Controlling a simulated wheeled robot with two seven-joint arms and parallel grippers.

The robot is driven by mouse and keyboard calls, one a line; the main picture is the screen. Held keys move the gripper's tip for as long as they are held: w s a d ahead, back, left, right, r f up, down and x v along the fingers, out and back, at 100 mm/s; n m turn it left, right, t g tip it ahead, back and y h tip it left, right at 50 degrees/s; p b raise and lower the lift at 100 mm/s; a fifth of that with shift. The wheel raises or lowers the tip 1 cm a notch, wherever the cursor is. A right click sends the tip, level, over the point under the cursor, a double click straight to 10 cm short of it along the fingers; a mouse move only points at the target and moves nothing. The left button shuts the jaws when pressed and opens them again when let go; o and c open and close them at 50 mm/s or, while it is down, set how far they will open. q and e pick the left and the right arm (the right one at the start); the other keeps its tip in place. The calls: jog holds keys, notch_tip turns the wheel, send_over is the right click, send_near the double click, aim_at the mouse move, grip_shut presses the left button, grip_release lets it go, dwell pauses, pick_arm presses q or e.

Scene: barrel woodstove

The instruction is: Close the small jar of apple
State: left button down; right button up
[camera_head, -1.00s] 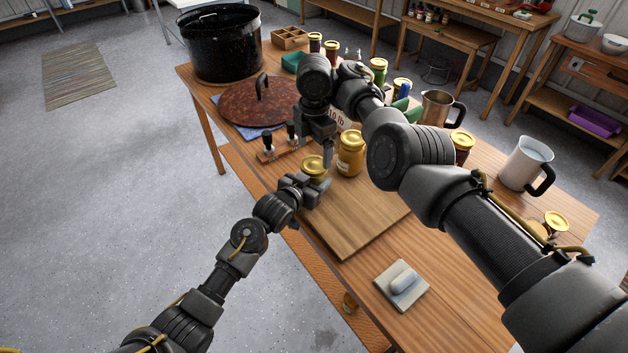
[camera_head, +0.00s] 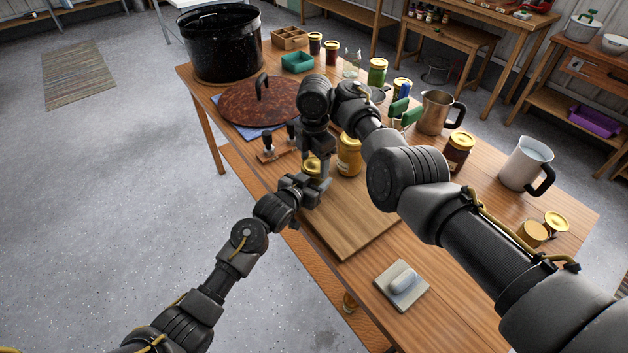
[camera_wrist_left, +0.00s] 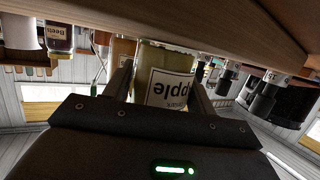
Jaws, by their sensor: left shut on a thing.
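The small jar of apple (camera_wrist_left: 165,88) shows in the left wrist view, upside down in the picture, with its "apple" label between the two fingers of my left gripper (camera_wrist_left: 162,80). A gold lid (camera_head: 311,164) shows at the top of the jar, partly covered. My right gripper (camera_head: 317,160) points down right over the lid. Its fingertips overlap the lid in the picture, and their opening is too small to judge.
A larger gold-lidded jar (camera_head: 349,160) stands close to the right of the grippers. The wooden board (camera_head: 350,225) is bare in front. A rust-coloured lid (camera_head: 250,103) and black pot (camera_head: 213,50) are behind.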

jog(key=shift+c, duration=1.1)
jog(key=m, duration=0.3)
jog(key=o, duration=1.1)
jog(key=shift+r, duration=2.25)
